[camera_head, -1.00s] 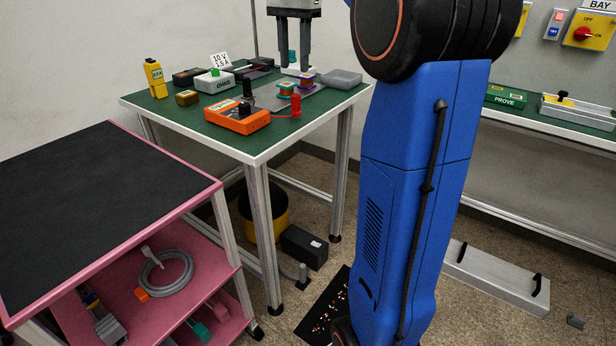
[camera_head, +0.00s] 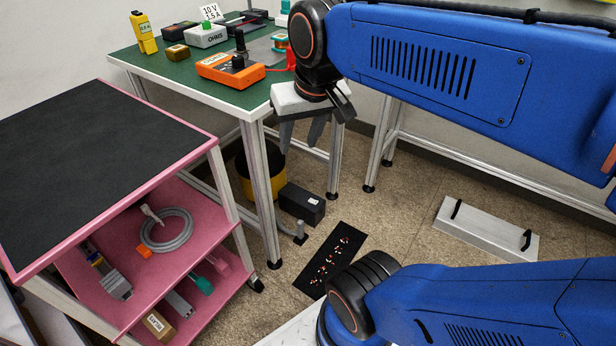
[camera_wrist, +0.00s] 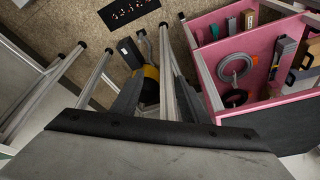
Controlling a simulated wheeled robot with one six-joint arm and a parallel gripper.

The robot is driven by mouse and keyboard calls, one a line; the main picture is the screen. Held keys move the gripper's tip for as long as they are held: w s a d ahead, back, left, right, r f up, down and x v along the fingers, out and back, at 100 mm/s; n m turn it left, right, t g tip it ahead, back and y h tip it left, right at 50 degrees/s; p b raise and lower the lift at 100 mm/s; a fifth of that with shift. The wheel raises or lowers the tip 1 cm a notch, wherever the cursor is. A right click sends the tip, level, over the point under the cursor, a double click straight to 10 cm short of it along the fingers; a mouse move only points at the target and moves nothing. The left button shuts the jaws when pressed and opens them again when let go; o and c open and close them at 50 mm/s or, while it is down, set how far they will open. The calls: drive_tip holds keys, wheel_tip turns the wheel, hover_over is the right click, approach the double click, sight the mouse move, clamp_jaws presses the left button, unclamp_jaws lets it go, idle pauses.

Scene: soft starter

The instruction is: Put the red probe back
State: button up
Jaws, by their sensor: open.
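The red probe (camera_head: 291,60) is on the green-topped table, to the right of the orange meter (camera_head: 230,70). Only part of it shows, because my arm covers the area beside it. A red lead (camera_head: 275,70) runs between it and the meter. A black probe (camera_head: 240,47) stands upright at the meter. My gripper (camera_head: 302,135) points down just in front of the table's right front part, its fingers apart and empty. In the wrist view my gripper (camera_wrist: 158,88) is also open, with floor and table legs beyond it.
The pink cart (camera_head: 215,147) with a black top stands left of the table. A grey box (camera_head: 205,36), a brown block (camera_head: 177,52) and a yellow device (camera_head: 143,32) are on the table. Below are a yellow-black bucket (camera_head: 262,178), black box (camera_head: 301,204) and black mat (camera_head: 345,245).

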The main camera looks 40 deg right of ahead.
drive_tip(key=s+a+f+n, duration=0.1)
drive_tip(key=s+f+n, duration=0.1)
drive_tip(key=s+f, duration=0.3)
drive_tip(key=shift+a+f+t, duration=0.15)
drive_tip(key=shift+f+t, duration=0.25)
drive_tip(key=shift+f, duration=0.5)
